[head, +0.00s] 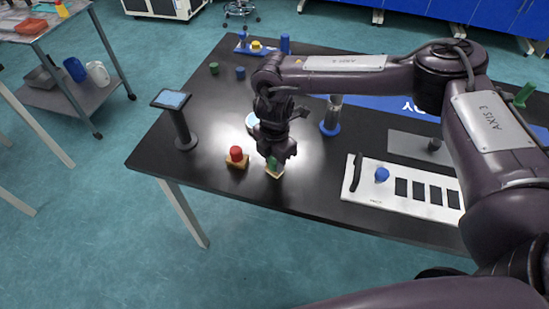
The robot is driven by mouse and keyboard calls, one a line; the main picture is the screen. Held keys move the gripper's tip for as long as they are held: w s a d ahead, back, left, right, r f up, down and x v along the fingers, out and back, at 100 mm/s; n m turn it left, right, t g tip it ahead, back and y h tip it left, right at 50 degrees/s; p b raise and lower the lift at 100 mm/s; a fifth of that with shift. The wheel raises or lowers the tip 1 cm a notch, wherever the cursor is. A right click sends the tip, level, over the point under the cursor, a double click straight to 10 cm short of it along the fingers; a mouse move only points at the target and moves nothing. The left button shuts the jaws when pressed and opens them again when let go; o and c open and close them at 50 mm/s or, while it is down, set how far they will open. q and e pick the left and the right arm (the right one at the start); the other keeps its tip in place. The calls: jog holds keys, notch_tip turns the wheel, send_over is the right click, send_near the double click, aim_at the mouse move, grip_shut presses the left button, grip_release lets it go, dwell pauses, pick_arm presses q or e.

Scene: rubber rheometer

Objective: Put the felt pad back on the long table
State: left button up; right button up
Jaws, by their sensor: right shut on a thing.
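A small block with a pale tan base and a green top (274,169), which looks like the felt pad, is at the near edge of the long black table (205,130). My right gripper (274,158) points down over it and is shut on its green top. I cannot tell if its base touches the table. The gripper hides part of the green top. My left gripper is not in view.
A red-topped block (237,157) stands just left of the gripper. A white tray (350,193) with dark slots and a blue knob (382,174) lies to the right. A display stand (182,125) is at left, a clear cylinder with a blue base (330,128) behind.

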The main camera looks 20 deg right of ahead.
aim_at(274, 159)
jog(key=shift+f, duration=0.15)
jog(key=o, duration=0.9)
jog(key=shift+o, duration=0.2)
notch_tip(274, 159, up, 12)
dwell(0.5)
